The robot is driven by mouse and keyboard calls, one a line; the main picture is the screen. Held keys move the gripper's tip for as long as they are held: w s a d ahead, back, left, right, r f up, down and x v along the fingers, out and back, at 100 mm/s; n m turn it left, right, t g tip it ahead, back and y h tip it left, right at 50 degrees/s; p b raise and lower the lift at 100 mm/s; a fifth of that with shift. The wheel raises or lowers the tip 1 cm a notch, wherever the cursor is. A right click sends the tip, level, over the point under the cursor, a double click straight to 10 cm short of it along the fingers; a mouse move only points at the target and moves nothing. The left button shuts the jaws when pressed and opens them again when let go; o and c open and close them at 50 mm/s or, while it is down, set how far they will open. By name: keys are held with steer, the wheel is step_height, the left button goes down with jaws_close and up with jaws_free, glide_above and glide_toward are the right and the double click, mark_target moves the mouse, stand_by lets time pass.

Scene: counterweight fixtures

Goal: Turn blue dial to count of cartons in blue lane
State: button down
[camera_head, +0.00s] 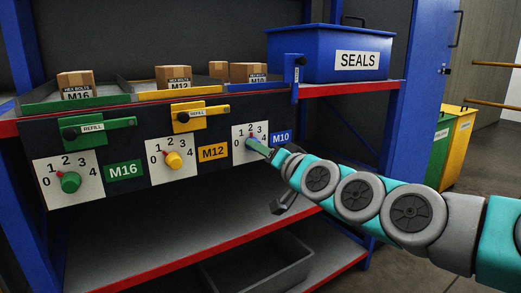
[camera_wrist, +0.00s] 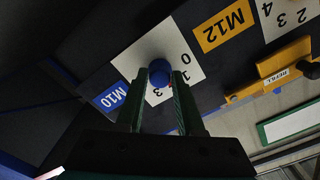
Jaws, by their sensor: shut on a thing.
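The blue dial (camera_head: 251,143) sits on a white plate numbered 0 to 4, beside the blue M10 label (camera_head: 281,138). My gripper (camera_head: 268,150) reaches it from the right. In the wrist view my gripper (camera_wrist: 160,78) has one finger on each side of the blue dial (camera_wrist: 158,70) and is shut on it. A small red mark shows near the dial's top in the head view; its exact number is unclear. On the shelf above, an M10 carton (camera_head: 248,72) stands behind the blue rail. Another carton (camera_head: 218,69) is to its left; its lane is hard to tell.
A green dial (camera_head: 70,182) and a yellow dial (camera_head: 174,160) are to the left on the same panel. A blue SEALS bin (camera_head: 310,50) stands on the shelf at right. A grey tray (camera_head: 258,270) lies below.

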steer(key=c, duration=0.5)
jaws_free()
steer(key=shift+c, duration=0.2)
steer(key=b+v, duration=0.1)
steer(key=v, duration=0.6)
steer(key=shift+s+d, duration=0.25)
steer(key=shift+s, duration=0.1)
steer(key=s+f+n+g+h+p, duration=0.35)
steer(key=s+f+g, duration=0.7)
steer(key=f, duration=0.65)
steer(key=s+d+f+g+h, duration=0.2)
steer(key=s+d, duration=0.2)
steer(key=s, duration=0.3)
steer(key=s+d+f+m+g+h+p, duration=0.1)
steer(key=s+d, duration=0.3)
steer(key=s, duration=0.4)
steer(key=s+d+f+m+g+h+p, duration=0.1)
steer(key=s+d+f+g+h, duration=0.2)
steer(key=s, duration=0.5)
steer(key=shift+d+f, duration=0.4)
steer(key=shift+d, duration=0.35)
